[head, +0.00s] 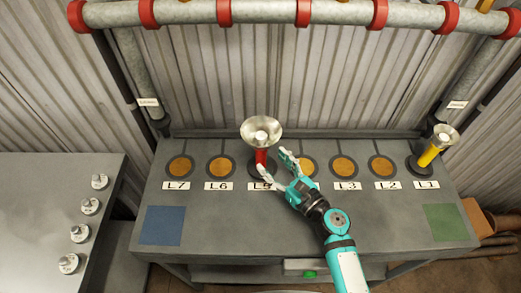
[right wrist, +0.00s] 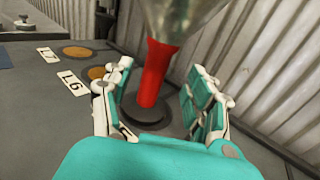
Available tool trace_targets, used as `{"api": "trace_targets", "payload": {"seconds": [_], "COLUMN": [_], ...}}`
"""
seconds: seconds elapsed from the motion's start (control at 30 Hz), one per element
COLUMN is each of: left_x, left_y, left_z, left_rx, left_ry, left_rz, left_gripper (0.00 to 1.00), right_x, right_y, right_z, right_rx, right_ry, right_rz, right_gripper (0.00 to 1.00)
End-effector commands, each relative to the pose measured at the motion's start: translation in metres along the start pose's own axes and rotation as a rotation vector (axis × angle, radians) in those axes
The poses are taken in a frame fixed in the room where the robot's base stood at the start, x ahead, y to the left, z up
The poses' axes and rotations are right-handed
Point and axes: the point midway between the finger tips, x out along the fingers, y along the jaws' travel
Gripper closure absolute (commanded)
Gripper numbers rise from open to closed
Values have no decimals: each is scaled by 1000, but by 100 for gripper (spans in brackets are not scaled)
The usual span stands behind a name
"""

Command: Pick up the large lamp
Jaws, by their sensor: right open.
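The large lamp stands upright at the middle-left of the grey bench, with a red stem (head: 261,158) and a wide silver funnel-shaped head (head: 261,130). In the right wrist view its red stem (right wrist: 155,72) rises from a dark round base (right wrist: 146,117). My right gripper (head: 273,163) is open, its fingers at the lamp's stem. In the right wrist view the stem shows between the two open fingers (right wrist: 160,95), with a gap on the right side. Contact is not visible. A smaller lamp with a yellow stem (head: 432,152) leans at the bench's right end. My left gripper is not in view.
Several orange discs, such as the one by L7 (head: 180,167), line the bench (head: 225,230). A blue square (head: 162,225) and a green square (head: 445,222) mark its front corners. A side table (head: 40,200) with several metal weights stands left. A corrugated wall and pipe (head: 200,12) are behind.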

Motion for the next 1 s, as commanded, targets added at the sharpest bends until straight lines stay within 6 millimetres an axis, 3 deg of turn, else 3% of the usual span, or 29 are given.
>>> {"api": "trace_targets", "payload": {"seconds": [0.23,0.5,0.77,1.0], "left_x": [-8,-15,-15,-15], "left_y": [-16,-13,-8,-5], "left_z": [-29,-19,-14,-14], "left_rx": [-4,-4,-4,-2], "left_ry": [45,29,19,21], "left_rz": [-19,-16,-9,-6], "left_gripper": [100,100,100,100], "right_x": [20,56,58,58], "right_y": [2,4,4,4], "right_z": [2,0,-1,-1], "right_rx": [2,-1,-1,-1], "right_ry": [-1,-1,1,1], "right_rz": [1,2,2,1], "right_gripper": [43,43,43,71]}}
